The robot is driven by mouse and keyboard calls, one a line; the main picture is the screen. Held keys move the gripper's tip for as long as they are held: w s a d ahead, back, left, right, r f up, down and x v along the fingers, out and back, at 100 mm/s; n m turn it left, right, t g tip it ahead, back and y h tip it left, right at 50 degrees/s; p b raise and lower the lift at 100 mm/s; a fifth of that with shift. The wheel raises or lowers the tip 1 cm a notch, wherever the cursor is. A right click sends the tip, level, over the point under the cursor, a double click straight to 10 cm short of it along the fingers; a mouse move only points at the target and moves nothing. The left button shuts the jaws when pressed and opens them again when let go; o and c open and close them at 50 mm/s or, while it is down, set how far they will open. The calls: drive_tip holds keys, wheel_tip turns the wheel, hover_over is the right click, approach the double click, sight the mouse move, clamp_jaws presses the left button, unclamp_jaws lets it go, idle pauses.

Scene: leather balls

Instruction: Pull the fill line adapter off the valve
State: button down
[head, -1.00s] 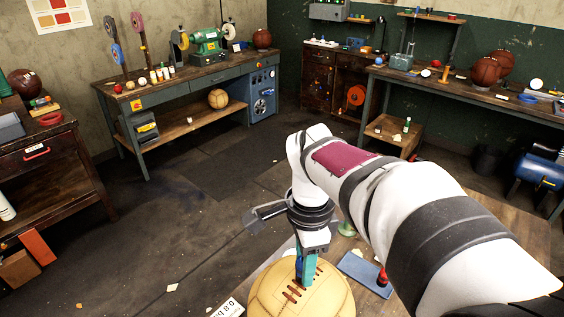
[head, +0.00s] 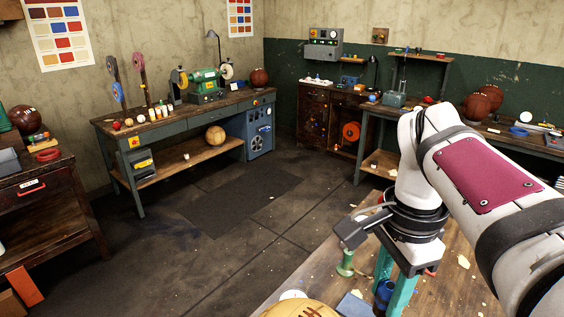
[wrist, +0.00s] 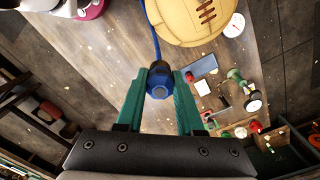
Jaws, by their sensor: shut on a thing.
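A tan laced leather ball (head: 300,311) is cut by the bottom edge of the head view. It also shows at the top of the wrist view (wrist: 190,18). My gripper (head: 395,290) has teal fingers and is to the right of the ball, apart from it. In the wrist view, my gripper (wrist: 160,82) is shut on a blue fitting with a dark end, the fill line adapter (wrist: 160,88). A blue hose (wrist: 152,35) runs up from it, beside the ball. The adapter (head: 384,292) also shows between the fingers in the head view. I cannot make out the valve.
Open floor (head: 240,225) lies beyond the bench.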

sight(382, 311)
drive_tip(key=shift+f, duration=2.2)
